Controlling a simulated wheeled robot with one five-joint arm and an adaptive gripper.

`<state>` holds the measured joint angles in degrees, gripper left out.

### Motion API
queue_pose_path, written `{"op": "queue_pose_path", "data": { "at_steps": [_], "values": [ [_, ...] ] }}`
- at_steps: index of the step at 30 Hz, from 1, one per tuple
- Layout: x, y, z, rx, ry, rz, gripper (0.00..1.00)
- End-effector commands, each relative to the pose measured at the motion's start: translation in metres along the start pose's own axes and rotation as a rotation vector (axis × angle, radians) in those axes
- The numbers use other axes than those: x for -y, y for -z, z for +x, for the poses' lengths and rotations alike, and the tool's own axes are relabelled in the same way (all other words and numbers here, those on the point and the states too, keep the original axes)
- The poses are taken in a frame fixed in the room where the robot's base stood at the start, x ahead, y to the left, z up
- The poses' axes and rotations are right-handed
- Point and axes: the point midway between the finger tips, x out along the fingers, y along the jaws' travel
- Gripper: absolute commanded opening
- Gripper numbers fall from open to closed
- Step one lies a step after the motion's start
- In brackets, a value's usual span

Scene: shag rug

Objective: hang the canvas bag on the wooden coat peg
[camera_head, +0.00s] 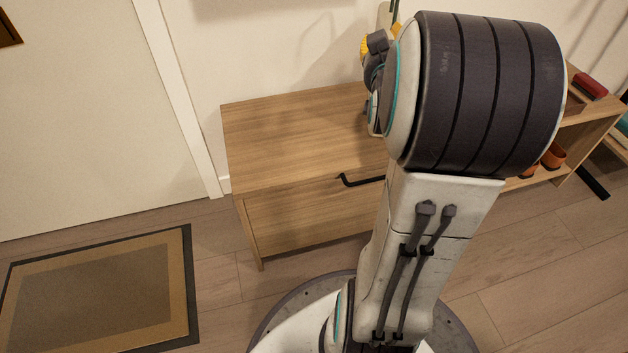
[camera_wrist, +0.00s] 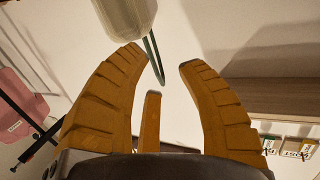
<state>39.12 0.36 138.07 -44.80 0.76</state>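In the wrist view, an off-white rounded body, which looks like the canvas bag (camera_wrist: 124,16), is cut off by the top edge. A thin dark green strap (camera_wrist: 153,58) hangs from it. The strap's end lies between the tips of my gripper (camera_wrist: 163,68), close to the left finger. The yellow fingers are spread apart and not closed on it. In the head view, my arm hides most of my gripper; only bits of yellow show (camera_head: 365,46). A beige and green sliver beside it may be the bag. I cannot make out the wooden coat peg in either view.
A wooden bench (camera_head: 290,130) with a black handle stands against the wall under my arm. A shelf with orange shoes (camera_head: 553,156) and a red item (camera_head: 590,86) is at the right. A doormat (camera_head: 100,290) lies at the left. The wrist view shows a pink item (camera_wrist: 22,108).

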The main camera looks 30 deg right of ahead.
Motion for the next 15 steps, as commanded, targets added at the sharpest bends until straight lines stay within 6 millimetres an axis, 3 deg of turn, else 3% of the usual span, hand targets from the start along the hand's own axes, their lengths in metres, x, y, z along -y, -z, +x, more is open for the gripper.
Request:
{"op": "queue_pose_path", "data": {
  "at_steps": [5, 8, 12, 15],
  "values": [
    [0.059, -0.039, -0.030, 0.232, 0.129, -0.026, 0.35],
    [0.091, -0.067, -0.061, 0.397, 0.211, -0.062, 0.35],
    [0.123, -0.104, -0.118, 0.622, 0.318, -0.134, 0.35],
    [0.134, -0.126, -0.164, 0.777, 0.384, -0.199, 0.35]
  ]
}}
